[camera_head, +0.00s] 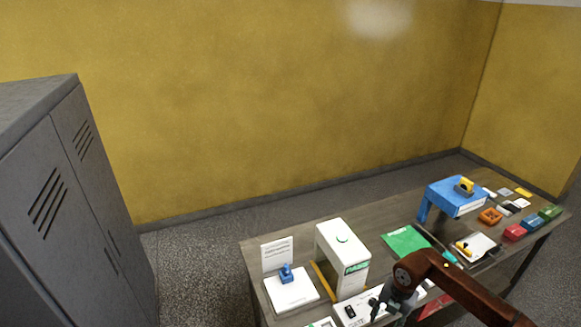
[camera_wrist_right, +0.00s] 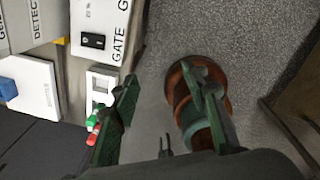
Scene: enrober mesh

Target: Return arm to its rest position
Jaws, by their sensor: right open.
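My right arm (camera_head: 455,285) is rust-brown and reaches in from the lower right in the head view. Its dark green right gripper (camera_head: 381,304) is over the near edge of the table, by the white box with a black switch. In the right wrist view the right gripper (camera_wrist_right: 160,105) has its two fingers spread wide, with nothing held between them. Grey floor shows past the gap. My left arm and gripper are in neither view.
Grey lockers (camera_head: 70,200) stand at left.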

